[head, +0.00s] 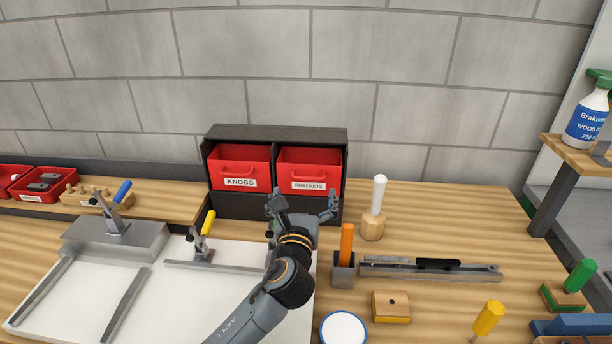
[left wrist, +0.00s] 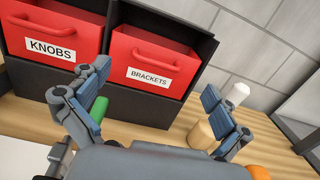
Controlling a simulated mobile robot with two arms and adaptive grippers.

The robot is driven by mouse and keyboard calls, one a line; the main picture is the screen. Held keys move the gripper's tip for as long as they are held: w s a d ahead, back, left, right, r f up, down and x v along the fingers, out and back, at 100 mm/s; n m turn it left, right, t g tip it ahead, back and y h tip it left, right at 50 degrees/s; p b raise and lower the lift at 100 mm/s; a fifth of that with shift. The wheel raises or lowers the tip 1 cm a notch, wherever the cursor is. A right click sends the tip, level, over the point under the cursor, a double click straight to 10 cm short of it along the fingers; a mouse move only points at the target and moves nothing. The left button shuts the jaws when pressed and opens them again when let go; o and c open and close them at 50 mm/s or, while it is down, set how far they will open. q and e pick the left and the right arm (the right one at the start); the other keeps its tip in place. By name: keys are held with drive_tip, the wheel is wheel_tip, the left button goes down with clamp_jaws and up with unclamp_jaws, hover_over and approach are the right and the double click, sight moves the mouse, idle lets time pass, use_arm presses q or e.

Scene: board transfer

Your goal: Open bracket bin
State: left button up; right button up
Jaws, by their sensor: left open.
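The bracket bin (head: 310,174) is a red drawer labelled BRACKETS in the right half of a black cabinet (head: 277,133). Its front seems flush with the cabinet, and it has a red handle. It also shows in the left wrist view (left wrist: 152,60). The red KNOBS bin (head: 239,169) sits to its left. My left gripper (head: 304,208) is open and empty, in front of and below the bracket bin, with its fingers apart from the handle. In the left wrist view its two fingers (left wrist: 155,108) stand wide apart below the bin. My right gripper is not in view.
A white-topped wooden peg (head: 373,210) stands right of the cabinet. An orange-handled tool (head: 346,246) sits in a grey holder close to my left gripper. A yellow-handled clamp (head: 207,226) is to the left, on a white board (head: 190,285). A grey block wall stands behind.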

sight(308, 179)
use_arm(q)
drive_tip(key=shift+g+y, duration=0.3)
drive_tip(key=w, duration=0.4)
drive_tip(key=w+f, duration=0.1)
drive_tip(key=w, duration=0.2)
drive_tip(key=shift+d, duration=0.15)
drive_tip(key=shift+w, duration=0.1)
drive_tip(key=shift+c, duration=0.2)
drive_tip(key=c, duration=1.6)
drive_tip(key=shift+p, duration=0.3)
drive_tip(key=shift+s+f, duration=0.2)
drive_tip(key=shift+f, duration=0.1)
